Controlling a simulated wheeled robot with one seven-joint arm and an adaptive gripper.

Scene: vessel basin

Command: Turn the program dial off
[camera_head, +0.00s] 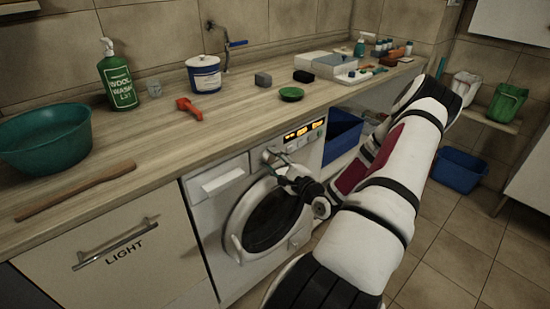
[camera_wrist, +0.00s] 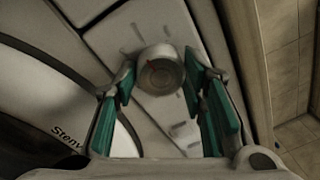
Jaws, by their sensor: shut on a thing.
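The program dial (camera_wrist: 160,72) is a round silver knob on the washing machine's front panel, seen close up in the wrist view. In the head view, my gripper (camera_head: 274,162) reaches the upper front of the white washing machine (camera_head: 216,190), and the dial is mostly hidden there. My gripper is shut on the dial. Faint marks show around the dial, but which one it points to cannot be read.
The lit orange display (camera_head: 304,130) is right of the dial. The round door (camera_head: 268,218) lies below. The wooden counter (camera_head: 150,130) above holds a red tool (camera_head: 189,108), a green dish (camera_head: 291,94) and several other things. Blue bins (camera_head: 342,135) stand to the right.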

